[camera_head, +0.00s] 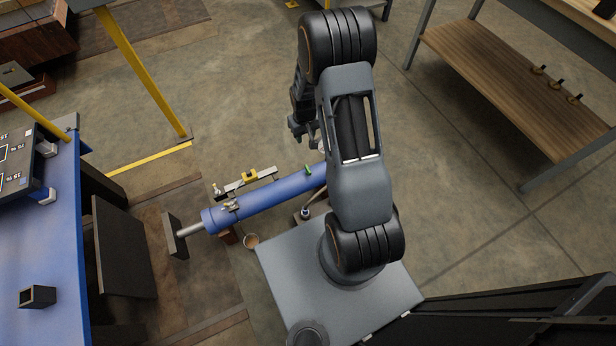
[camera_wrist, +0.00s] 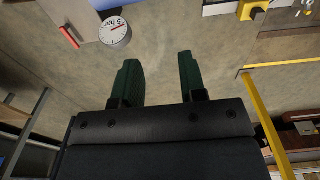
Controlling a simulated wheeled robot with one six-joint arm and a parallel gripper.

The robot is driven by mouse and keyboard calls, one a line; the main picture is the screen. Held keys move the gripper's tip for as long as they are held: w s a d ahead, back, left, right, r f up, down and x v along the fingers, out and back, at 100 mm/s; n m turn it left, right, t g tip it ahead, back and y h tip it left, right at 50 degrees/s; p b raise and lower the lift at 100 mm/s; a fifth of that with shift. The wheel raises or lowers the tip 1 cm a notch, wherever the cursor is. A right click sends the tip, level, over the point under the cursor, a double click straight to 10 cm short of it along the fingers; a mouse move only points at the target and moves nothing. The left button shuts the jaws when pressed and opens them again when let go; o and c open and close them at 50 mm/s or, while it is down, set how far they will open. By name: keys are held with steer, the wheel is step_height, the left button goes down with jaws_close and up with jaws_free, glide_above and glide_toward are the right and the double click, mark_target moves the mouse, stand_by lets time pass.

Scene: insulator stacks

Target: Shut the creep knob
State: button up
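A blue cylinder (camera_head: 265,195) lies low beside my base in the head view, its right end hidden behind my arm. Small fittings sit on and beside it: a brass one (camera_head: 231,206), a green one (camera_head: 308,170), a yellow block (camera_head: 249,176) and a pale knob (camera_head: 217,190). I cannot tell which is the creep knob. The yellow block also shows at the top of the wrist view (camera_wrist: 252,10). My gripper (camera_wrist: 158,78) is open and empty, its two dark green fingers apart over bare floor. In the head view my gripper (camera_head: 298,128) is partly hidden by my arm.
A round dial gauge (camera_wrist: 115,32) and a red bar (camera_wrist: 68,36) are near the wrist view's top left. A blue bench (camera_head: 45,250) stands at left, a wooden-shelved table (camera_head: 500,85) at right. Yellow posts (camera_head: 140,70) rise at left. Floor beyond the cylinder is clear.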

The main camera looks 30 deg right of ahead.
mark_target(308, 168)
steer(key=f+b, duration=0.2)
steer(key=f, duration=0.5)
steer(key=f+b, duration=0.2)
steer(key=f, duration=0.6)
steer(key=d+f+b, duration=0.1)
steer(key=f+b, duration=0.1)
steer(key=f, duration=0.6)
steer(key=shift+s, duration=0.2)
jaws_close()
